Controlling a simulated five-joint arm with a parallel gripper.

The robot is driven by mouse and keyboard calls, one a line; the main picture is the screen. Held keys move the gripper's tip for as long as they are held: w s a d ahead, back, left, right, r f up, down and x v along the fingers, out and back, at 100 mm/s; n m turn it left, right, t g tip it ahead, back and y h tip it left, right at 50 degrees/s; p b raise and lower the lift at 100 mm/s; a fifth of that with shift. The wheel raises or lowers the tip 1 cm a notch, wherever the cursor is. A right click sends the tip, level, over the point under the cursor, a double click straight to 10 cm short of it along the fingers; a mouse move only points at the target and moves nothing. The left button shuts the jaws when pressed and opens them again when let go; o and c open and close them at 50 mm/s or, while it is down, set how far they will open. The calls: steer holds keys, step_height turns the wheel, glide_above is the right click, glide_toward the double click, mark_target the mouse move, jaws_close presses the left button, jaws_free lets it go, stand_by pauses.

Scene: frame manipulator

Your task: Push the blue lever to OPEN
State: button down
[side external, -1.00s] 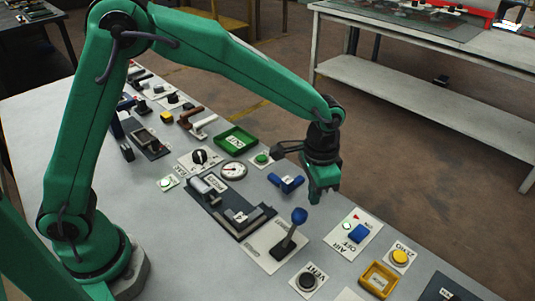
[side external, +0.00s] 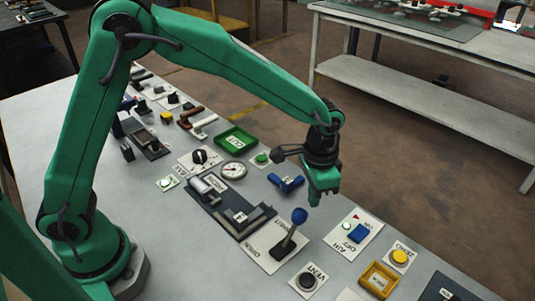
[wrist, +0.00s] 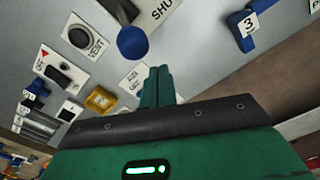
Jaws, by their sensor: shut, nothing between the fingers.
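The blue lever has a blue ball knob (side external: 299,216) on a dark stem rising from a white plate (side external: 262,249). The plate carries an OPEN label on its left part in the side view. The knob also shows in the wrist view (wrist: 132,42), up and left of my fingertips, with the SHUT lettering nearby. My gripper (side external: 315,203) is shut and empty. It is in the air just behind and slightly right of the knob in the side view. In the wrist view my fingers (wrist: 158,72) are together, with a gap to the knob.
A blue angled handle marked 3 (side external: 287,183) lies behind the lever. A grey sliding latch (side external: 241,217) is left of the lever. The table edge runs behind my gripper.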

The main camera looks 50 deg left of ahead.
steer(key=shift+f, duration=1.65)
steer(key=shift+s, duration=0.15)
steer(key=shift+s, duration=4.35)
steer(key=shift+r, duration=0.2)
step_height(320, 180, up, 7)
steer(key=w, duration=0.1)
steer(key=shift+f, duration=0.15)
